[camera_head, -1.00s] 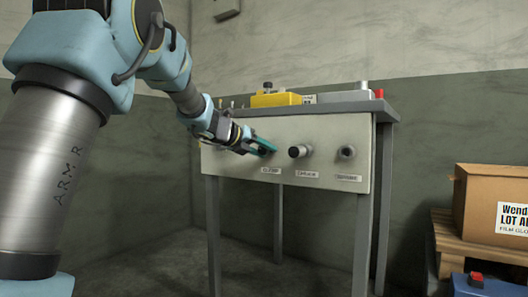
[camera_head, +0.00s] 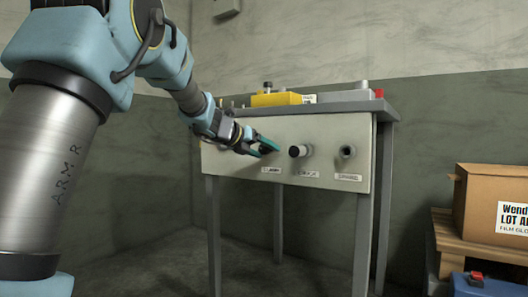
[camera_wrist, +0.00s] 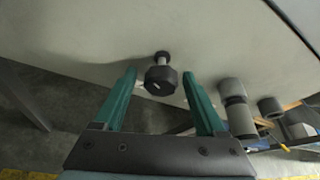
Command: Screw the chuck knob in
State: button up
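A pale panel (camera_head: 225,158) on the front of a table carries knobs in a row. The middle knob (camera_head: 299,151) is dark with a light end and sticks out above a blurred label that seems to read CHUCK. In the wrist view it is the grey cylinder (camera_wrist: 237,110) to the right of my fingers. My gripper (camera_head: 266,147) is at the left knob, above a blurred label. In the wrist view a dark faceted knob (camera_wrist: 160,80) on a short stem sits between the tips of my open green fingers (camera_wrist: 163,82), with gaps on both sides.
A third round knob (camera_head: 347,152) is at the panel's right. A yellow box (camera_head: 275,99) and grey and red items sit on the tabletop. A cardboard box (camera_head: 490,203) on a pallet and a blue case (camera_head: 490,287) stand to the right.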

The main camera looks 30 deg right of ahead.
jog(key=p+v, duration=0.3)
jog(key=v, duration=0.7)
jog(key=shift+a+r, duration=0.2)
jog(key=shift+a, duration=0.15)
jog(key=shift+s+d, duration=0.1)
jog(key=shift+s, duration=0.05)
